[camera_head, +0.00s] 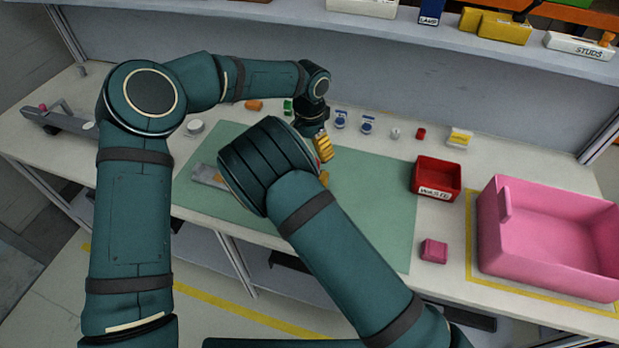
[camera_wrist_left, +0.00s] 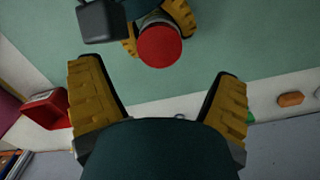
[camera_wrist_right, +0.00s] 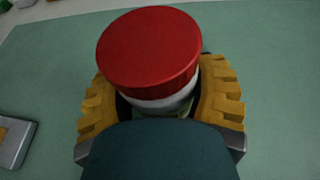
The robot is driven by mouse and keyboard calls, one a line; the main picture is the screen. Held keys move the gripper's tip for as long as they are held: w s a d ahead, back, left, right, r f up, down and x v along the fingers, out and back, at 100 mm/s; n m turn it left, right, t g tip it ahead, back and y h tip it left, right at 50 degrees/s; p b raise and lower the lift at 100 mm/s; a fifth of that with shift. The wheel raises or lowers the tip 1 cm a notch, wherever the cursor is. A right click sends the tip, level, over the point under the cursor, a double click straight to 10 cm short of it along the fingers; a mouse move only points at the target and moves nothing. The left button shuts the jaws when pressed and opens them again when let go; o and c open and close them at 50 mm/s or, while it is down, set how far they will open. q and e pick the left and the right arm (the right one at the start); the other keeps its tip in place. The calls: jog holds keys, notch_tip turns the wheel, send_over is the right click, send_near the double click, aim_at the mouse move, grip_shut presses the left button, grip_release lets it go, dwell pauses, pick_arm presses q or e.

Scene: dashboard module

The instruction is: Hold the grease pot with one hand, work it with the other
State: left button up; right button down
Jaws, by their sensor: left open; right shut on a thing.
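The grease pot (camera_wrist_right: 150,50) has a red lid on a pale body. My right gripper (camera_wrist_right: 157,88) is shut around its body, with a yellow finger on each side below the lid. In the left wrist view the pot (camera_wrist_left: 160,46) shows its red lid beyond my left fingertips. My left gripper (camera_wrist_left: 157,75) is open and empty, its fingers apart from the lid. In the head view my left gripper (camera_head: 323,146) is over the far part of the mat. My right arm hides the pot there.
A green mat (camera_head: 375,200) covers the table's middle. A grey piece (camera_head: 205,175) lies at its left. A red waste bin (camera_head: 437,178), a pink block (camera_head: 434,250) and a large pink crate (camera_head: 545,270) stand to the right. Small items line the back, including a white-yellow box (camera_head: 460,138).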

pick_arm(q)
notch_tip(320, 180, up, 6)
jog(key=shift+f, duration=0.1)
pick_arm(e)
grip_release()
dwell(0.4)
jog(key=v, duration=1.2)
pick_arm(q)
jog(key=shift+s, duration=0.1)
